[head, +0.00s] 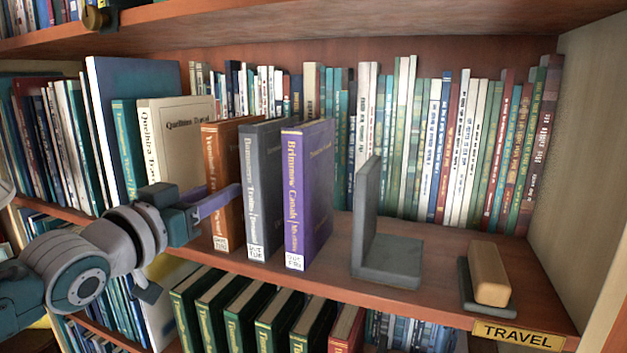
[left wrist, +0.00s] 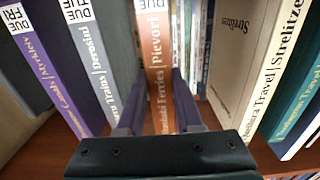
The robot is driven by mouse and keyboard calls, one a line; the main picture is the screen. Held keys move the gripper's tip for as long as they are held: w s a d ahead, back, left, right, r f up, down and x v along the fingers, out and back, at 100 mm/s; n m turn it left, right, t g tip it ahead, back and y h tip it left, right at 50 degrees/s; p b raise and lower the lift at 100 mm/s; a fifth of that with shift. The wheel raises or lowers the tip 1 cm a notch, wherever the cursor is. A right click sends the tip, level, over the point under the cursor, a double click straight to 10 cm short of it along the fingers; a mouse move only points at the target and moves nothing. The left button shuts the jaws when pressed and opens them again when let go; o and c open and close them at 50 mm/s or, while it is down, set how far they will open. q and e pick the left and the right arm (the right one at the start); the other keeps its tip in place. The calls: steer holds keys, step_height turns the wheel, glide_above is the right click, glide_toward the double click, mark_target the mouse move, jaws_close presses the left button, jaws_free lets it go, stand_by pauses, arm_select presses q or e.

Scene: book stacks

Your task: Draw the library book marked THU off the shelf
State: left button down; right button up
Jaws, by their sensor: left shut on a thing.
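Three books stand upright on the middle shelf: an orange-brown one (head: 221,185), a grey one (head: 262,190) and a purple one (head: 306,195). Each has a white due label low on its spine. The purple label reads FRI; the small labels on the brown and grey books are hard to tell apart, so I cannot say which is THU. My left gripper (left wrist: 158,105) has one finger on each side of the brown book (left wrist: 155,60), shut on it near the spine. One finger lies between the brown and grey books. My right gripper is not in view.
A grey bookend (head: 385,255) stands right of the purple book, with bare shelf around it. A wooden block on a dark base (head: 488,275) sits near the TRAVEL sign (head: 518,334). A cream book (head: 178,140) leans left of the brown one.

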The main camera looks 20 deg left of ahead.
arm_select(q)
steer(key=shift+r+p, duration=0.55)
steer(key=shift+r, duration=0.1)
steer(key=shift+s, duration=0.1)
steer(key=s+a+p, duration=0.1)
steer(key=s+p, duration=0.8)
steer(key=s, duration=0.7)
steer(key=shift+s+a, duration=0.15)
steer(key=shift+s, duration=0.15)
